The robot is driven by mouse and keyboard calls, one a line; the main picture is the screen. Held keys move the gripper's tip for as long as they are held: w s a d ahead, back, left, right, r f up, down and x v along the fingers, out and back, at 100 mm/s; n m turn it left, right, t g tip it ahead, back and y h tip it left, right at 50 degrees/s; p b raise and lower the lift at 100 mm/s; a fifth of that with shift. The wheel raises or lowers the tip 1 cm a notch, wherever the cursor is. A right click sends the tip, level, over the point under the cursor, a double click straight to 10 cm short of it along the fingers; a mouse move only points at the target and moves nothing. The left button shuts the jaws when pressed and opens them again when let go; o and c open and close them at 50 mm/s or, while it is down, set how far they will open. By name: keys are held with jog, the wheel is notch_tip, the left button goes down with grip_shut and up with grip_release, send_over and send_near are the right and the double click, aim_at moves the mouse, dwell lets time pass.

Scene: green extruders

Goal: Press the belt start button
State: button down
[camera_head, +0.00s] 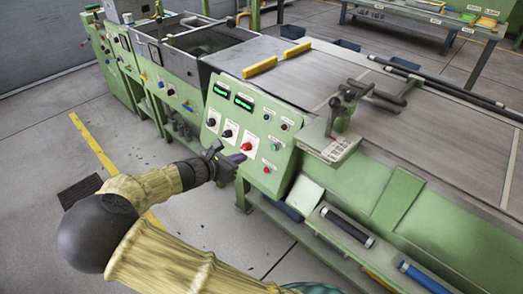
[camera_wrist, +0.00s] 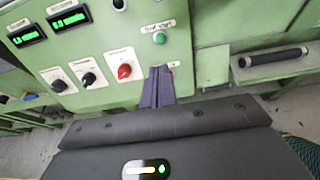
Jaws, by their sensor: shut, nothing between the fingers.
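The belt start button is a small green round button (camera_wrist: 160,38) under a white label at the right of the green control panel (camera_wrist: 95,35). In the head view the green button (camera_head: 275,147) sits on the panel's right part, above a red button (camera_head: 266,170). My gripper (camera_wrist: 160,72) is shut and empty, its fingertips just below the green button in the wrist view, apart from it. In the head view my gripper (camera_head: 235,158) is in front of the panel, left of the red button. The fingers hide most of the red button's spot in the wrist view.
A red knob (camera_wrist: 124,72) and two black knobs lie left of the fingers. Two green displays (camera_head: 232,95) are at the panel's upper left. The conveyor table (camera_head: 410,130) extends behind. Floor in front is open.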

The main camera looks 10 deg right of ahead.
aim_at(273, 148)
jog(key=b+x, duration=0.2)
jog(key=x, duration=1.2)
